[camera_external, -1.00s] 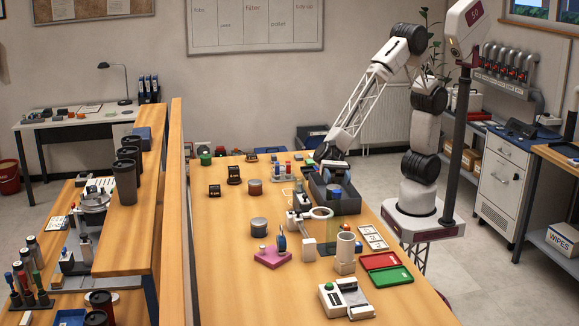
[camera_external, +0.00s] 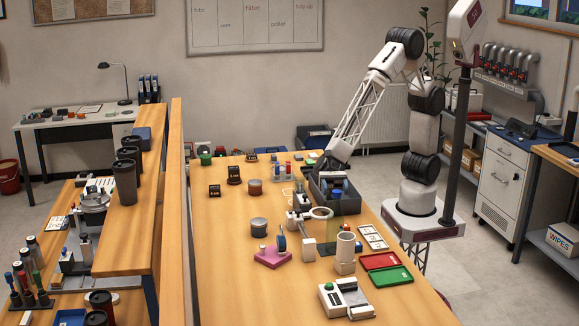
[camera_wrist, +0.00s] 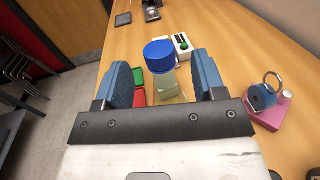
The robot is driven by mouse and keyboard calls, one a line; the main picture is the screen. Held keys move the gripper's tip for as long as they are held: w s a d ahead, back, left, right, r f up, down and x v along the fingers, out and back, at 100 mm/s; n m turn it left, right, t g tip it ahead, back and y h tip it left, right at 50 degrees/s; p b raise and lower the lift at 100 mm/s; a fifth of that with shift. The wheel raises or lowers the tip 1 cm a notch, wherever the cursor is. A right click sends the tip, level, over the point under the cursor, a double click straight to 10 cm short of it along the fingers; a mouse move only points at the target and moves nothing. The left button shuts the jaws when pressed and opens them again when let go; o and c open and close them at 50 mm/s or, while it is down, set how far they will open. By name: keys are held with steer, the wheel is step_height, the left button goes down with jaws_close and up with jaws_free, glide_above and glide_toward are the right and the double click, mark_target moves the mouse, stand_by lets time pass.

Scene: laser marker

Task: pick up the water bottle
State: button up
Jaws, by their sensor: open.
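The water bottle (camera_wrist: 164,80) has a blue cap and a clear body with a pale yellowish-green tint. In the wrist view it stands between the two blue fingers of my gripper (camera_wrist: 162,78). A gap shows on both sides of the bottle, so the fingers are apart and not closed on it. In the external view my gripper (camera_external: 336,188) is low at the dark grey box-like shape near the table's right side. Blue patches show there, but I cannot tell fingers from cap. The bottle's base is hidden in the wrist view.
A red and green tray (camera_external: 386,268), a white cup (camera_external: 345,252) and a white device (camera_external: 346,299) stand nearer the camera. A pink block (camera_external: 272,257) holds a blue piece to the left. Jars and small items stand behind. The table's middle left is fairly clear.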

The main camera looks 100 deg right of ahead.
mark_target(337, 194)
steer(key=shift+a, duration=0.2)
steer(key=shift+w+a+r, duration=0.1)
steer(key=shift+w+a, duration=0.15)
steer(key=shift+a, duration=1)
steer(key=shift+w+a+r, duration=0.1)
steer(key=shift+w+a, duration=0.1)
steer(key=shift+a, duration=1.05)
steer(key=shift+c, duration=0.3)
jaws_close()
